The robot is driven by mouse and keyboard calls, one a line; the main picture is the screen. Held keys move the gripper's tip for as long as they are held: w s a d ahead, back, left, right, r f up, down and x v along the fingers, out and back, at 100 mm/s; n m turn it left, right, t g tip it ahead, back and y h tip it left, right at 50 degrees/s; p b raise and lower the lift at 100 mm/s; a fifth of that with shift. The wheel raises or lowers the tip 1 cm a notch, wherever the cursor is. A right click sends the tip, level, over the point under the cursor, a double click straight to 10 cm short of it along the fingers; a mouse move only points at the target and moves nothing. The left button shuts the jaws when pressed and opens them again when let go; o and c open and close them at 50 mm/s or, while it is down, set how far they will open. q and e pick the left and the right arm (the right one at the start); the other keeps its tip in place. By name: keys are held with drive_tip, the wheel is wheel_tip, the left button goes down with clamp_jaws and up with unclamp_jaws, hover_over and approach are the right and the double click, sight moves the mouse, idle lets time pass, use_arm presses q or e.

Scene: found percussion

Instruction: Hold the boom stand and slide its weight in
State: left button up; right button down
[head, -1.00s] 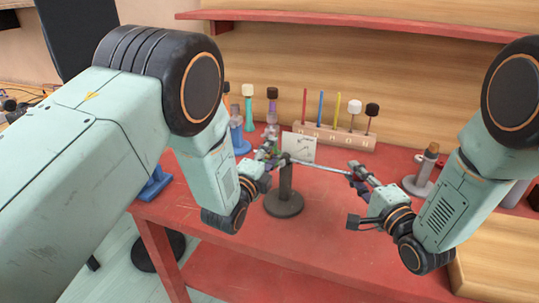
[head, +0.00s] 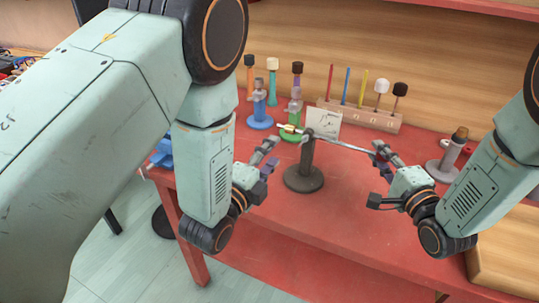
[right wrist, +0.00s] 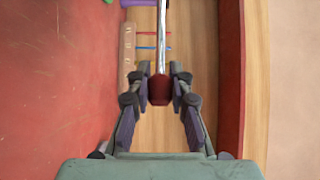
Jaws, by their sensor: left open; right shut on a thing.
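The boom stand (head: 303,180) stands upright on the red table, with a dark round base and a short post. Its thin silver boom (head: 345,145) crosses the post top and shows in the right wrist view (right wrist: 161,40). A brass-coloured weight (head: 289,129) sits on the boom left of the post. My right gripper (head: 380,155) is shut on the boom's right end; the right wrist view shows a dark red end piece (right wrist: 159,92) between its fingers. My left gripper (head: 271,152) is open and empty, below and left of the weight, apart from it.
A wooden rack (head: 360,117) of sticks and mallets stands behind, with a white card (head: 322,122) before it. Blue (head: 260,122) and green-based (head: 292,134) holders stand behind the weight. A grey holder (head: 440,171) is at right. The table front (head: 300,225) is clear.

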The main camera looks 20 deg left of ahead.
idle(0.3)
drive_tip(key=c, duration=1.1)
unclamp_jaws()
drive_tip(key=shift+c, duration=0.2)
